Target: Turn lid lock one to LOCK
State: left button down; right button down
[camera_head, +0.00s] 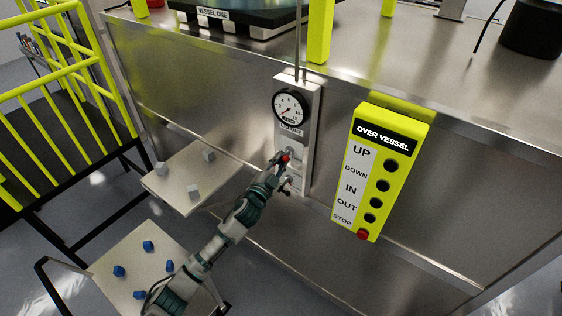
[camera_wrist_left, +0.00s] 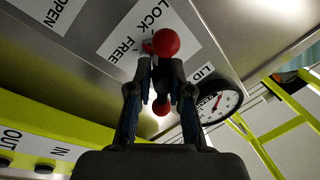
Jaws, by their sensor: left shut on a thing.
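The lid lock is on a narrow upright panel (camera_head: 312,118) on the steel vessel front, below a round gauge (camera_head: 290,107). My left gripper (camera_head: 279,163) reaches it from below and is shut on the red-knobbed lock handle (camera_head: 285,157). In the left wrist view the fingers (camera_wrist_left: 155,68) close just below a red knob (camera_wrist_left: 166,42), beside the label (camera_wrist_left: 143,28) reading LOCK and FREE. A second red knob (camera_wrist_left: 162,108) shows between the fingers. The fingers hide most of the handle, so I cannot tell its exact setting. My right gripper is not in view.
A yellow button box (camera_head: 384,175) marked OVER VESSEL hangs right of the panel. Left are a shelf (camera_head: 170,192) with grey blocks, a lower tray (camera_head: 135,270) with several blue blocks, and a yellow railing (camera_head: 60,78). An OPEN label (camera_wrist_left: 48,12) lies left in the wrist view.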

pick_arm(q)
jog(key=m, duration=0.2)
jog(key=m+h, duration=0.1)
jog(key=m, duration=0.2)
jog(key=shift+a+r+h, duration=0.1)
jog(key=shift+r+h, duration=0.1)
jog(key=shift+h, duration=0.1)
jog(key=m+h, duration=0.1)
jog(key=m, duration=0.4)
jog(key=shift+g, duration=0.4)
jog(key=shift+m, duration=0.5)
jog(key=c, duration=1.2)
grip_release()
jog(key=shift+f, duration=0.1)
jog(key=shift+s+f, duration=0.1)
